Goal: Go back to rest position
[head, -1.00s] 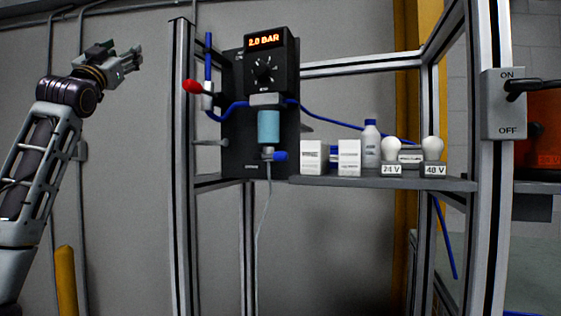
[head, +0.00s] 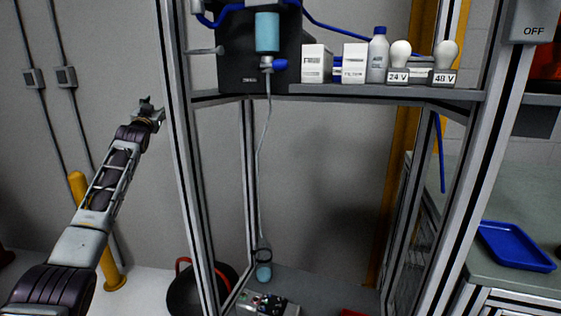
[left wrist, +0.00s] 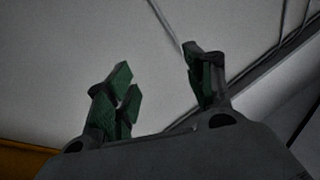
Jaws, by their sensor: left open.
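My left gripper (head: 151,110) is at the end of my raised left arm, left of the metal frame in the head view. It is near the frame's front left post but looks apart from it. In the left wrist view the left gripper (left wrist: 163,88) has its two green-padded fingers spread, with nothing between them and a plain pale surface beyond. My right gripper does not show in any view.
The metal frame (head: 175,150) carries a shelf (head: 380,93) with white boxes, a bottle and two bulbs marked 24 V and 48 V. A yellow post (head: 108,255) stands behind my left arm. A blue tray (head: 515,246) lies on the right counter.

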